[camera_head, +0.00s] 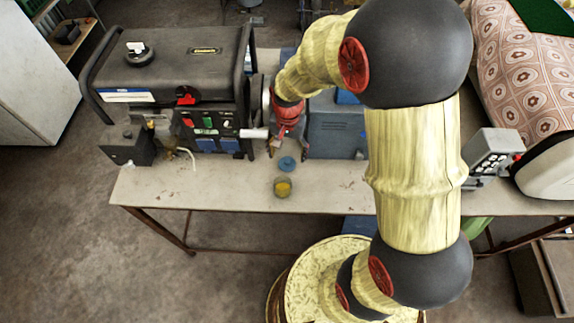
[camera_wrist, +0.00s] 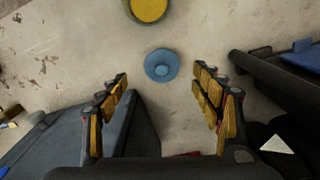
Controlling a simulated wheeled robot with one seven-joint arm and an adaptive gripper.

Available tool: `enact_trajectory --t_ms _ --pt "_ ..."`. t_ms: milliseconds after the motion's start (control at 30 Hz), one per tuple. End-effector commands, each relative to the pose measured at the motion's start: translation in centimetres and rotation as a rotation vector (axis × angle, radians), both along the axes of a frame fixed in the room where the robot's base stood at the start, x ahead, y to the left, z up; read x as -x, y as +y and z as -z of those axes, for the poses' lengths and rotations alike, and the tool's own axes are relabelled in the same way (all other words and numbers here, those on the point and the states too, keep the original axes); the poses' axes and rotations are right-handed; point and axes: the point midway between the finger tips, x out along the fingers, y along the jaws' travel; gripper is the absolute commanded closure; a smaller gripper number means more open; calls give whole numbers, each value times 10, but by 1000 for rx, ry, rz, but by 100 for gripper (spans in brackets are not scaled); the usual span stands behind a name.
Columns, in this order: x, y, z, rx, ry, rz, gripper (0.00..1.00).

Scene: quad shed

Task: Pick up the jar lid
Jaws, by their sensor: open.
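The jar lid (camera_wrist: 162,65) is a round blue disc with a raised centre, lying flat on the pale table. In the head view the blue lid (camera_head: 287,163) lies just behind a small jar (camera_head: 283,187) with yellow contents. The jar's yellow top (camera_wrist: 149,8) shows at the top edge of the wrist view. My gripper (camera_wrist: 162,88) is open and empty, its yellow-padded fingers spread to either side below the lid in the picture. In the head view my gripper (camera_head: 273,150) is above the table beside the lid, partly hidden by my wrist.
A dark generator (camera_head: 180,85) stands on the table (camera_head: 240,195) left of my gripper. A grey-blue box (camera_head: 335,130) stands to the right. A grey device (camera_head: 492,152) is farther right. The table front around the jar is clear.

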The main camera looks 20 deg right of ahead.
Motion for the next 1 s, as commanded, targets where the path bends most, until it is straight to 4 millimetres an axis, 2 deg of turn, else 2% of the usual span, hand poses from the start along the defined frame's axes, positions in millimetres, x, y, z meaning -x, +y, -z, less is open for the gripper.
enact_trajectory --t_ms 167,400,467,700,1000 --pt "-1 0 15 0 1 0 34" --pt "-4 1 50 0 1 0 34" --pt "-4 1 54 0 1 0 34" --pt "-4 1 55 0 0 0 34" --pt "-4 1 55 0 0 0 51"
